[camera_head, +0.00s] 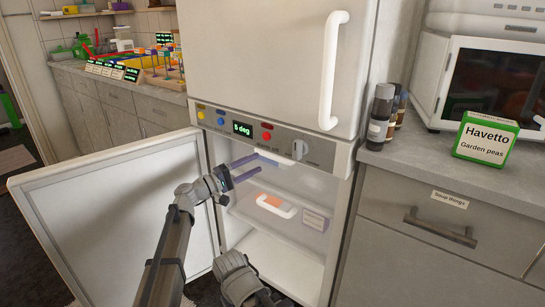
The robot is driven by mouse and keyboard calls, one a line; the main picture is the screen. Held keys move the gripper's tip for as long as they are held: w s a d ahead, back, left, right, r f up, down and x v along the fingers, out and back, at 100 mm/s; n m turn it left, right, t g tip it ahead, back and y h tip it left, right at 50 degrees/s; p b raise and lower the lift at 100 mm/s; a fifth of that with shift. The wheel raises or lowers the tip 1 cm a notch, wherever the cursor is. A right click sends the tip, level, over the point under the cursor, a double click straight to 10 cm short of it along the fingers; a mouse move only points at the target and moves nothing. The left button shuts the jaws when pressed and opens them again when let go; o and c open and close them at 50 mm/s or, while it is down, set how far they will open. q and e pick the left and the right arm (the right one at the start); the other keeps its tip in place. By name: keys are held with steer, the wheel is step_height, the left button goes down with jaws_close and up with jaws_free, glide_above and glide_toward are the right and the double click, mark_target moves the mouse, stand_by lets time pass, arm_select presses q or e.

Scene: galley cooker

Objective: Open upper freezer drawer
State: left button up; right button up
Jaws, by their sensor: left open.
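The freezer compartment stands open below the control panel, its white door (115,225) swung out to the left. The upper freezer drawer shows a white handle (274,157) just under the panel; the drawer appears pushed in. A lower translucent drawer has a white handle (276,207), with an orange item and a labelled box visible behind its front. My left gripper (257,164) is open and empty, its purple fingers reaching into the compartment at the left end of the upper handle. I cannot tell whether they touch it. My right gripper is not in view.
The upper fridge door (265,60) is shut, with a long vertical handle (333,70). A grey counter on the right holds dark bottles (380,116), a green pea box (485,140) and a microwave (490,80). The open freezer door stands left of my left arm.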

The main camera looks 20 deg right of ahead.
mark_target(269, 157)
arm_select(q)
steer(key=shift+p+x, duration=0.65)
steer(key=shift+x, duration=3.25)
steer(key=shift+f, duration=0.1)
steer(key=shift+c, duration=0.2)
jaws_close()
